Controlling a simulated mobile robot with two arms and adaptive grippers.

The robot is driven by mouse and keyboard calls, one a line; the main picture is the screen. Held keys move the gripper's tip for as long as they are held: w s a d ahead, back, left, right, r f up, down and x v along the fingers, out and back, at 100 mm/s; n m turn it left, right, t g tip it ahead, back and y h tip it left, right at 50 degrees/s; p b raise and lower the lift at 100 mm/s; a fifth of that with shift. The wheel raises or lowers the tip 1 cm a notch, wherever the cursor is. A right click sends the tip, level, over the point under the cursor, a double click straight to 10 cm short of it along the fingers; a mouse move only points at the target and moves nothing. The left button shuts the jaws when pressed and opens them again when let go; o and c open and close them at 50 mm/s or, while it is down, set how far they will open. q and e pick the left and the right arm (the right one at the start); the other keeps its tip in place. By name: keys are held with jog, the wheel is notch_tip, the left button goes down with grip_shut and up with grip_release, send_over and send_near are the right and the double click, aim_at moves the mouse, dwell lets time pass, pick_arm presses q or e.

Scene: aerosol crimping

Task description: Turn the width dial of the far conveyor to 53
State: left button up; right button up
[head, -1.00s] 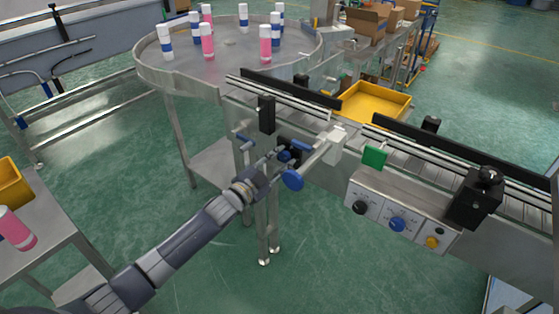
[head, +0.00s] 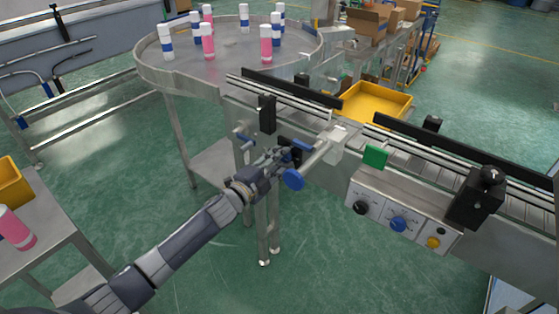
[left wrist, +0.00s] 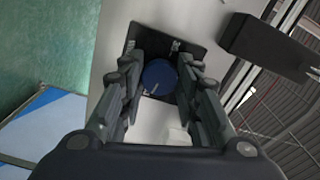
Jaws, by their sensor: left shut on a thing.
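The width dial (left wrist: 160,77) is a round blue knob with a pale pointer mark, on a dark plate on the conveyor's side. In the left wrist view it sits between the two fingers of my left gripper (left wrist: 160,88), which is shut on it. In the head view my left gripper (head: 284,158) reaches the near side of the conveyor (head: 330,180) from the lower left. The dial's scale and number are not readable. My right gripper is not in view.
A blue disc (head: 293,180) on a grey rod juts from the conveyor close beside my gripper. A control panel (head: 378,208) with knobs is to the right. A round table (head: 235,67) with several bottles stands behind. A yellow tray (head: 376,106) lies beyond the rails.

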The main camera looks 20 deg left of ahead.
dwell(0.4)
pick_arm(q)
jog(key=o, duration=1.1)
jog(key=shift+c, duration=0.2)
jog(key=shift+s, duration=0.1)
jog(key=v, duration=1.1)
jog(key=shift+s, duration=0.4)
jog(key=shift+a, duration=0.15)
